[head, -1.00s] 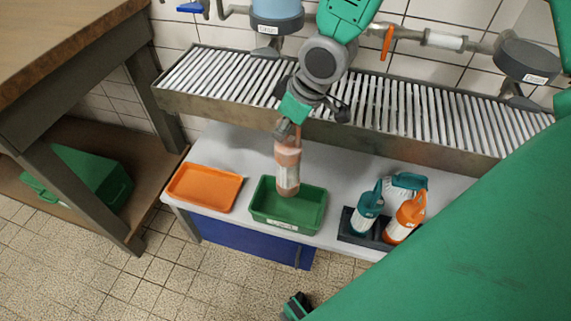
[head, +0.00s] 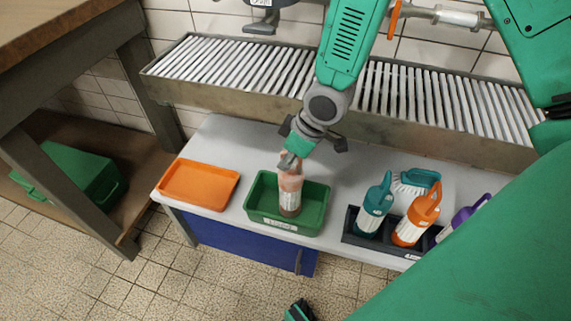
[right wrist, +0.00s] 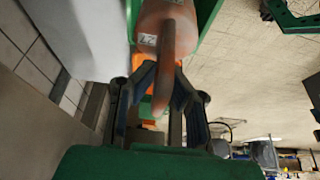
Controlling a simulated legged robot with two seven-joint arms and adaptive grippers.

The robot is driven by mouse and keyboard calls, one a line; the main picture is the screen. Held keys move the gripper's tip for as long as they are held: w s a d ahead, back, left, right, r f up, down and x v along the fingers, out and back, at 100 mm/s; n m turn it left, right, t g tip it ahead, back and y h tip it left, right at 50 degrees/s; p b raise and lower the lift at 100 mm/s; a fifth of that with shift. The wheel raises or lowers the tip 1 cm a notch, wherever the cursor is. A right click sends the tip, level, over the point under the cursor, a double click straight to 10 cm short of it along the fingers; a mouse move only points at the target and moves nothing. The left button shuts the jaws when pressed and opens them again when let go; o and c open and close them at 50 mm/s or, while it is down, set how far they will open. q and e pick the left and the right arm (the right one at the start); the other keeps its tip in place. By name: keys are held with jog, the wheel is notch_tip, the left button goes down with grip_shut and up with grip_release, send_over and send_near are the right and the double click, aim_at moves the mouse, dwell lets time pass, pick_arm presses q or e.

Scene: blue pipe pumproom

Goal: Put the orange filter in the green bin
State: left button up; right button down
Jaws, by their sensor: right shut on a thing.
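My right gripper (head: 290,160) is shut on the handle of a dull, dirty orange filter (head: 289,192) with a pale label band. The filter hangs nearly upright with its lower end inside the green bin (head: 262,216). I cannot tell whether it touches the bin's floor. In the right wrist view, the fingers (right wrist: 160,95) close around the looped handle of the filter (right wrist: 168,28). A cleaner, brighter orange filter (head: 417,217) stands in a black rack at the right.
An orange tray (head: 198,184) lies left of the bin on the grey table. The black rack (head: 376,244) also holds a teal filter (head: 374,206) and a purple one (head: 467,213). A metal grate (head: 235,66) runs along the back.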

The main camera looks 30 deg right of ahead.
jog(key=shift+a, duration=1)
jog(key=c, duration=1.9)
grip_release()
jog(key=shift+f, duration=0.1)
jog(key=shift+c, duration=0.2)
jog(key=o, duration=0.3)
jog(key=shift+d, duration=0.3)
jog(key=shift+d+f, duration=0.1)
jog(key=shift+d, duration=0.4)
jog(key=shift+a+r, duration=0.1)
jog(key=shift+r, duration=0.1)
jog(key=p+v, duration=0.5)
jog(key=v, duration=0.7)
pick_arm(q)
jog(key=r, duration=0.2)
jog(key=a+r, duration=0.1)
jog(key=r, duration=0.1)
jog(key=shift+r, duration=0.2)
pick_arm(e)
jog(key=s+f+m+g+h, duration=0.1)
jog(key=s+f+m, duration=0.1)
jog(key=s+f, duration=0.4)
jog(key=s+f+m+g+h, duration=0.1)
jog(key=s+f+m, duration=0.1)
jog(key=s+f, duration=0.4)
jog(key=s+a+f+m, duration=0.1)
jog(key=s+f+m, duration=0.2)
jog(key=s+f, duration=0.4)
jog(key=shift+s+g+h, duration=0.35)
jog(key=shift+g+h, duration=0.05)
